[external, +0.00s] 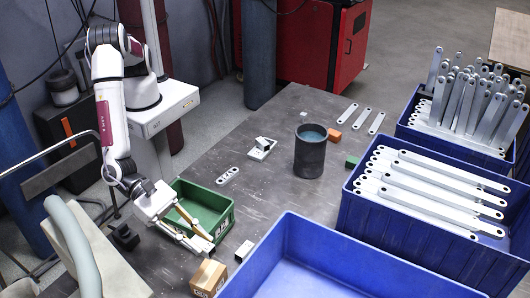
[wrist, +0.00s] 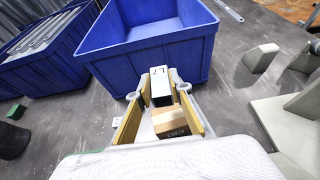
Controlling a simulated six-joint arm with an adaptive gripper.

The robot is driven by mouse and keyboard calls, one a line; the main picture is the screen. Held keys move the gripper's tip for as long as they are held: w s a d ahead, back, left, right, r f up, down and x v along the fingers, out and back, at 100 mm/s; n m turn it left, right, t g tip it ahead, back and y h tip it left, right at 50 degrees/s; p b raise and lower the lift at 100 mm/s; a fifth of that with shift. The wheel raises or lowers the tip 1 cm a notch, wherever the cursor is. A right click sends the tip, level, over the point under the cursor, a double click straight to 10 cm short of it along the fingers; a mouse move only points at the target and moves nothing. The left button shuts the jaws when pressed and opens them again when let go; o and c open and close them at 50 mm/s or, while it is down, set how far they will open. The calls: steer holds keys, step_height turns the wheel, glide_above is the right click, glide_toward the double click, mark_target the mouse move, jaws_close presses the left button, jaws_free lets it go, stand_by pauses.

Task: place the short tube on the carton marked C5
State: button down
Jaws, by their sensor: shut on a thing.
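My gripper (external: 207,243) reaches down past the near side of the green crate, with its fingers pointing down and toward the lower right. In the wrist view its fingertips (wrist: 160,92) are shut on the short tube (wrist: 161,73), a pale piece with a dark open end and a mark like "L7" on top. In the external view the tube is hard to tell from the fingertips. A brown carton (external: 208,277) stands on the table just below the gripper. In the wrist view the carton (wrist: 178,122) shows between the fingers, beyond them; its marking is too small to read surely.
The green crate (external: 228,219) is beside my gripper. A large empty blue bin (external: 275,240) stands close to the right of the carton. A small white block (external: 244,250) lies between crate and bin. A dark pot (external: 309,155) and bins of brackets are farther off.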

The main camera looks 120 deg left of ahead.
glide_above(203, 271)
steer(key=shift+w+f, duration=0.1)
steer(key=shift+f, duration=3)
steer(key=shift+f, duration=1.85)
steer(key=shift+f, duration=0.2)
steer(key=c, duration=1.8)
jaws_free()
steer(key=shift+r, duration=0.2)
steer(key=shift+v, duration=6.05)
